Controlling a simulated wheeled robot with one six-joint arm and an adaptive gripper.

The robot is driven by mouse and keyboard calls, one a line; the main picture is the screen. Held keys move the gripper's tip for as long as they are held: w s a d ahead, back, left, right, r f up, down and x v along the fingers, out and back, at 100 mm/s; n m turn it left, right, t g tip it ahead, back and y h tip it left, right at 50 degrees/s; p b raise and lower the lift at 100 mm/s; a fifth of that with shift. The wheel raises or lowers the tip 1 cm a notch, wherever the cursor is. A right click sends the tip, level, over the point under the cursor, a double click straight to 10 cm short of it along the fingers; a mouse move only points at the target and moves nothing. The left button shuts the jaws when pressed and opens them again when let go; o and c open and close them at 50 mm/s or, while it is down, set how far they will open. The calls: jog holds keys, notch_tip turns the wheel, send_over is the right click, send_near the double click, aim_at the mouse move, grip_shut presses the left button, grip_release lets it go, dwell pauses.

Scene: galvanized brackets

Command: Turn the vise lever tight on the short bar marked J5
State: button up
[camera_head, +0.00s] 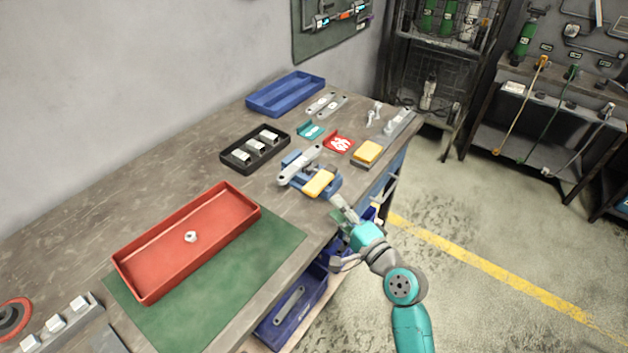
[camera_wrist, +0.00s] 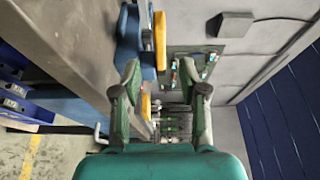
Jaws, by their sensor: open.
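The blue vise (camera_head: 331,177) stands near the table's front edge, with a yellow block (camera_head: 319,184) at its front. A light grey bar with holes (camera_head: 301,164) lies at the vise's far side; its marking is too small to read, and I cannot tell whether the jaws touch it. I cannot make out the lever clearly. The vise also shows at the top of the wrist view (camera_wrist: 129,35), with the yellow block (camera_wrist: 160,41). My gripper (camera_head: 340,207) is open and empty, just off the table edge in front of the vise; its fingers show apart in the wrist view (camera_wrist: 165,88).
A second yellow block (camera_head: 368,152) sits right of the vise, near red (camera_head: 339,142) and teal (camera_head: 310,131) pieces. A black tray (camera_head: 228,165) with several light blocks stands left. A red tray (camera_head: 131,262) lies on a green mat (camera_head: 230,290). Blue bins sit below the table.

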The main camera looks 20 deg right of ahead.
aim_at(321, 191)
jog(key=x, duration=1)
grip_shut()
